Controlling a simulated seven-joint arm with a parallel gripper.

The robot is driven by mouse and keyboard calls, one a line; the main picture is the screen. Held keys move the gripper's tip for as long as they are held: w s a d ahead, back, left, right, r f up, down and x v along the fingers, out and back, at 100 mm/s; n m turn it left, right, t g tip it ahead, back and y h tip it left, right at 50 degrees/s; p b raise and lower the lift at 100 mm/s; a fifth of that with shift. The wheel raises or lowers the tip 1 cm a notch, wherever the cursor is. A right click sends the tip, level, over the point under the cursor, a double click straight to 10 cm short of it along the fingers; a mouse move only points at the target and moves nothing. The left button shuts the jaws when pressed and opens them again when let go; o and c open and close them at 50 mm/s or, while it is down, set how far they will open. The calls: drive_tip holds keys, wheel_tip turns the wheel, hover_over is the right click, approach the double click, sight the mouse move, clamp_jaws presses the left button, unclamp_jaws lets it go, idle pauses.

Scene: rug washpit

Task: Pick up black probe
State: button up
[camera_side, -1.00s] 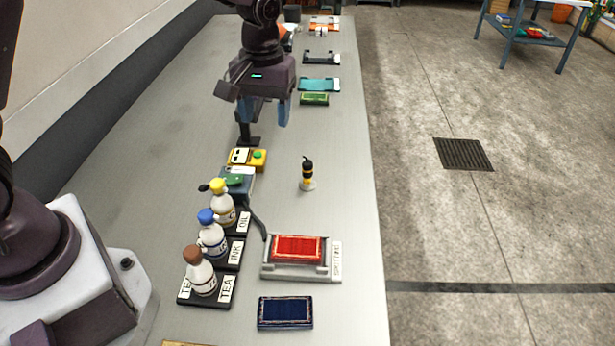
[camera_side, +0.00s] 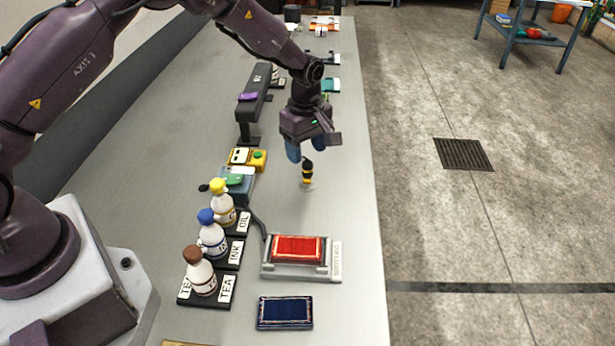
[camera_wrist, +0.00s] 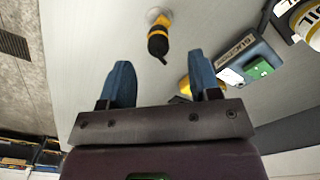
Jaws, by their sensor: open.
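The black probe (camera_side: 307,172) is a small black piece with a yellow band, standing upright on a small pale round base on the grey table. It also shows in the wrist view (camera_wrist: 158,40), at the top middle, ahead of the fingertips. My gripper (camera_side: 306,150) has blue fingers and hangs just above and behind the probe in the side view. In the wrist view my gripper (camera_wrist: 165,75) is open, with an empty gap between its fingers. The probe appears beyond that gap, not between the fingers.
Labelled bottles (camera_side: 211,236) stand nearer. A red mat in a grey tray (camera_side: 330,262) and a blue mat (camera_side: 285,313) lie in front. Table right of the probe is clear.

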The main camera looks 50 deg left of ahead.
sight(307, 162)
wheel_tip(307, 162, down, 7)
drive_tip(key=shift+d+r, duration=0.1)
idle(0.3)
drive_tip(key=c, duration=0.8)
drive_tip(key=shift+r, duration=0.1)
